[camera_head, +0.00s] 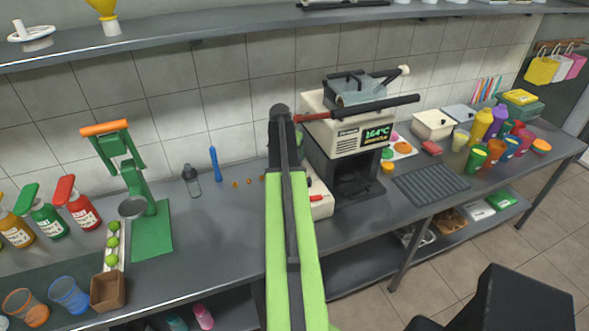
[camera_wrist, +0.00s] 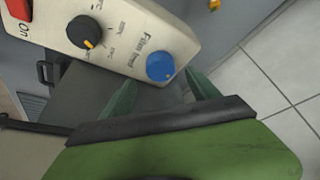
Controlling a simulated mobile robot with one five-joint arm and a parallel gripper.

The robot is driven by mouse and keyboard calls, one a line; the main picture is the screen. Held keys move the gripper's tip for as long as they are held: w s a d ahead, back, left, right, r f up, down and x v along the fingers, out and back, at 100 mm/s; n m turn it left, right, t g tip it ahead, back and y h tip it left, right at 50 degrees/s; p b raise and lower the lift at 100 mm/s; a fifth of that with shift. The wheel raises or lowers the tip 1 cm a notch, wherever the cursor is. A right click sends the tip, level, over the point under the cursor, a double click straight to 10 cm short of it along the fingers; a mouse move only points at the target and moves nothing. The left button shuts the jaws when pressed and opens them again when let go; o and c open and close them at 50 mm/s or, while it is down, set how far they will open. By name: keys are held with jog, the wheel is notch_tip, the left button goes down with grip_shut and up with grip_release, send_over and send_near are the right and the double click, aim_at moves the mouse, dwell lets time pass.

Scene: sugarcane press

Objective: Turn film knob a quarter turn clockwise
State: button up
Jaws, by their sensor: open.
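The film knob (camera_wrist: 160,67) is a round blue knob at the end of a cream control panel (camera_wrist: 120,28), beside printed lettering that seems to read "Film feed". The knob and fingertips are not visible there.
A black knob (camera_wrist: 85,32) with an orange pointer and a red switch (camera_wrist: 18,8) share the panel. A long red-tipped lever (camera_head: 370,107) crosses the machine's front. A green press (camera_head: 150,225) stands left; a ribbed mat (camera_head: 432,182) and several cups lie right.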

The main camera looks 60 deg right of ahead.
jog(key=b+x, duration=0.3)
jog(key=x, duration=0.2)
jog(key=shift+f, duration=0.2)
jog(key=shift+r, duration=0.1)
jog(key=c, duration=1.3)
jog(key=shift+d, duration=0.15)
jog(key=shift+c, duration=0.3)
jog(key=shift+m, duration=0.3)
